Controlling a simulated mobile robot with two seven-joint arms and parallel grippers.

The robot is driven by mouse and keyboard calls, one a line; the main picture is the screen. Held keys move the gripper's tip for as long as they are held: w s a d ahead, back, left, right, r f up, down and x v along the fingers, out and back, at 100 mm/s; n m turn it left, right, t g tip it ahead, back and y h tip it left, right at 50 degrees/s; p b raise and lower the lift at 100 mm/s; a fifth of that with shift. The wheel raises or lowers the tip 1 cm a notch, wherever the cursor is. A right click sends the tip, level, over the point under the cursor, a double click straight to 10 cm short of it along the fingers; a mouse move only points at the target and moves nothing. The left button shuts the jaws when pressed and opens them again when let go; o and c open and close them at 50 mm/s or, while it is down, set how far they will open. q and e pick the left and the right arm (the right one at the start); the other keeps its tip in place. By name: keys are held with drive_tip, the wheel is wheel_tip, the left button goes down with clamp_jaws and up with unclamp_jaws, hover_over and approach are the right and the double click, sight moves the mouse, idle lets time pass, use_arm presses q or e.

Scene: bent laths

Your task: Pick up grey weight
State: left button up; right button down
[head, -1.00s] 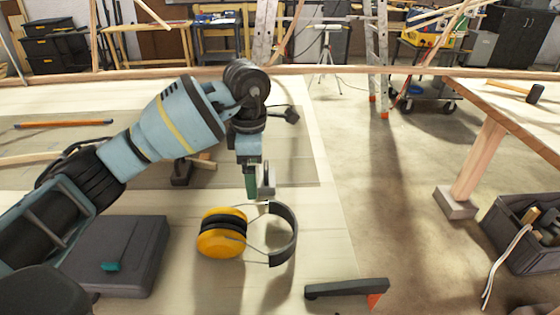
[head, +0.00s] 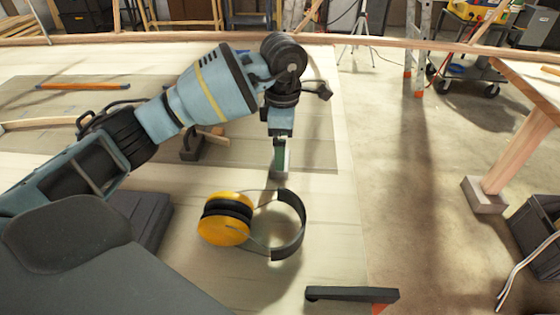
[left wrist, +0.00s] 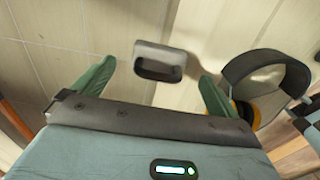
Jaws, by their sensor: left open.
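The grey weight (left wrist: 160,62) is a small block with rounded corners and a recessed slot. In the left wrist view it lies on the pale wooden surface, in the gap between my two green fingers and apart from both. My left gripper (left wrist: 157,73) is open and empty. In the head view the left gripper (head: 280,167) points down beyond the yellow ear defenders. There the weight is mostly hidden by the fingers. My right gripper is not in view.
Yellow ear defenders (head: 225,219) with a dark headband lie close by, also at the right of the left wrist view (left wrist: 266,80). A dark case (head: 146,214) lies at left and a dark bar (head: 350,294) at the front. An orange-brown rod (head: 83,86) lies farther back.

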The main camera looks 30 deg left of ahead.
use_arm(q)
drive_tip(key=shift+a+f, duration=0.15)
drive_tip(key=shift+f, duration=1.15)
drive_tip(key=shift+a+f, duration=0.1)
drive_tip(key=shift+f, duration=1.15)
drive_tip(key=c, duration=1.6)
drive_tip(key=shift+r, duration=0.7)
drive_tip(key=shift+c, duration=0.3)
wheel_tip(320, 180, up, 9)
drive_tip(key=shift+f, duration=0.1)
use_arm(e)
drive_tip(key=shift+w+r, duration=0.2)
